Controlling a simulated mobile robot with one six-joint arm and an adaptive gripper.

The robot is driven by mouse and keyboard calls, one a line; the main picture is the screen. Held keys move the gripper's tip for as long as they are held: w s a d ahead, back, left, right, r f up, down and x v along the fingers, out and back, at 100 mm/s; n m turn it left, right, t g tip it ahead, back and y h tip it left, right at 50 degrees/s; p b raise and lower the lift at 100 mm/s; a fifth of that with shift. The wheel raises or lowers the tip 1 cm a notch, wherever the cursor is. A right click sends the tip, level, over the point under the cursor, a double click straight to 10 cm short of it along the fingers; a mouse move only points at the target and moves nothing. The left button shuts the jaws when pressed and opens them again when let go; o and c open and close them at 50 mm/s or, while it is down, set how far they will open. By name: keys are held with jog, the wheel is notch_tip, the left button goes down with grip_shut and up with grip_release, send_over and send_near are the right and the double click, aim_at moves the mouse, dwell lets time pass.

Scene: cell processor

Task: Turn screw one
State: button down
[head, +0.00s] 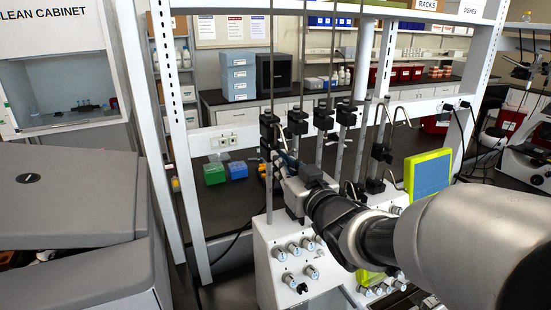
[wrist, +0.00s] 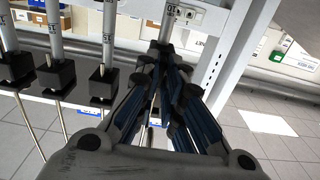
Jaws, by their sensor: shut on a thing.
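The white cell processor (head: 268,245) carries several upright rods with black clamps. The leftmost rod's black clamp (head: 268,130) is just above my gripper (head: 276,165) in the head view.
Neighbouring black clamps (wrist: 103,86) on other rods are close to the left in the wrist view. A white rack post (head: 175,150) stands left of the processor. A yellow-framed blue panel (head: 428,174) is to the right. Green (head: 214,174) and blue boxes (head: 237,170) sit behind.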

dwell(0.3)
jog(key=c, duration=2)
grip_release()
jog(key=v, duration=0.7)
jog(key=shift+s, duration=0.3)
jog(key=shift+d, duration=0.1)
